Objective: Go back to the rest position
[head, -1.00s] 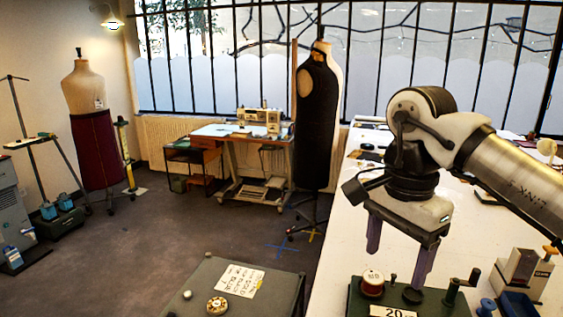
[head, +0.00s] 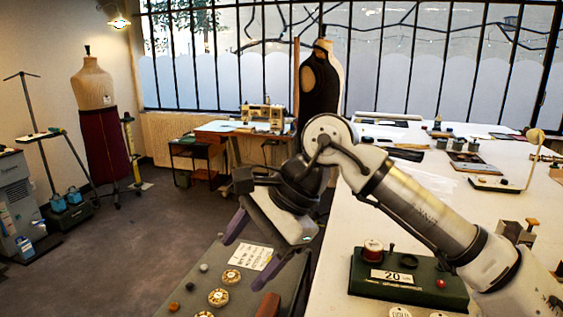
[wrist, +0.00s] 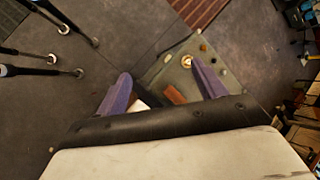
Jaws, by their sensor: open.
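My gripper (head: 250,262) is open and empty, with two purple fingers spread apart. In the head view it hangs tilted above the low grey-green table (head: 208,262), left of the long white table (head: 345,235). The wrist view also shows the open gripper (wrist: 163,100), with the grey-green surface (wrist: 172,65) below and beyond its fingers. My arm reaches in from the right side of the head view, over the white table.
A green box (head: 375,285) marked 20, with a spool (head: 373,251), stands on the white table near my arm. Round discs (head: 218,297) and a written card (head: 250,257) lie on the low table. A black dress form (head: 318,90) stands behind my wrist. Dark floor at left is open.

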